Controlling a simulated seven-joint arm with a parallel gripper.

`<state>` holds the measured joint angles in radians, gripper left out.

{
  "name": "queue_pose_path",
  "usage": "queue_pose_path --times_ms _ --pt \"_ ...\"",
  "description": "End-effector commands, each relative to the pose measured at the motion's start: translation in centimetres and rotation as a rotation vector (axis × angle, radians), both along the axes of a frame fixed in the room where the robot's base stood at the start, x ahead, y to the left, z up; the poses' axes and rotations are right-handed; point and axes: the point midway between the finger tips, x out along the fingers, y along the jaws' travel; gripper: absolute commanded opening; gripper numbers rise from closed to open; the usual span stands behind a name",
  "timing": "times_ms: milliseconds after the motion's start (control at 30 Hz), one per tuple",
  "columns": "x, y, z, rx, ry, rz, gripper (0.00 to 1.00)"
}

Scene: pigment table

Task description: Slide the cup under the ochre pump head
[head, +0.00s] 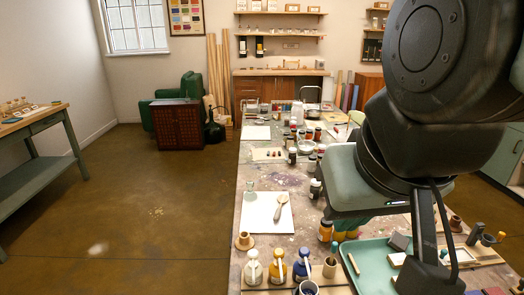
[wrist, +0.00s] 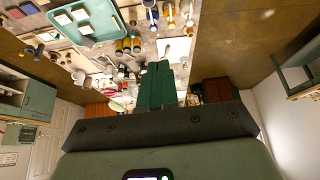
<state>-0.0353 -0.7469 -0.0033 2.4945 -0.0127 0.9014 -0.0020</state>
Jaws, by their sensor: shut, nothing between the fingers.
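Three pump bottles stand in a row at the near edge of the table in the head view. A round, dark-mouthed vessel (head: 307,288), which looks like the cup, is cut by the bottom edge in front of the blue pump. I cannot tell whether it is under any pump head. My gripper (wrist: 158,66) shows its green fingers together and empty in the wrist view. It is apart from the pumps, and its fingertips are not clear in the head view.
A teal tray (head: 372,262) lies right of the pumps, with blocks on it. A jar with a stick (head: 330,266) stands between. A white sheet with a brush (head: 268,212) lies behind the pumps. Bottles and jars (head: 315,187) crowd the table's middle.

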Motion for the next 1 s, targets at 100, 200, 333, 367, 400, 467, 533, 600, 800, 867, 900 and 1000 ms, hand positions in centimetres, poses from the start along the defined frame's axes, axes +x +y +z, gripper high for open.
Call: queue_pose_path --times_ms 100,200,333,367,400,467,533,600,800,867,900,1000 --pt "0.0 0.0 0.0 0.0 0.0 0.0 0.0" --pt "0.0 0.0 0.0 0.0 0.0 0.0 0.0" --pt "0.0 0.0 0.0 0.0 0.0 0.0 0.0" --pt "0.0 0.0 0.0 0.0 0.0 0.0 0.0" --pt "0.0 0.0 0.0 0.0 0.0 0.0 0.06" --pt "0.2 0.0 -0.1 0.004 0.005 -0.005 0.15" --pt "0.8 0.0 -0.6 0.013 0.022 -0.021 0.26" --pt "2.0 0.0 -1.5 0.032 0.051 -0.053 0.37" --pt "6.9 -0.2 -6.9 0.112 0.173 -0.222 0.46" --pt "8.2 -0.4 -8.9 0.133 0.211 -0.281 0.46" --pt "9.0 -0.5 -10.4 0.146 0.235 -0.322 0.46" --pt "10.6 -0.9 -14.3 0.172 0.295 -0.427 0.46"
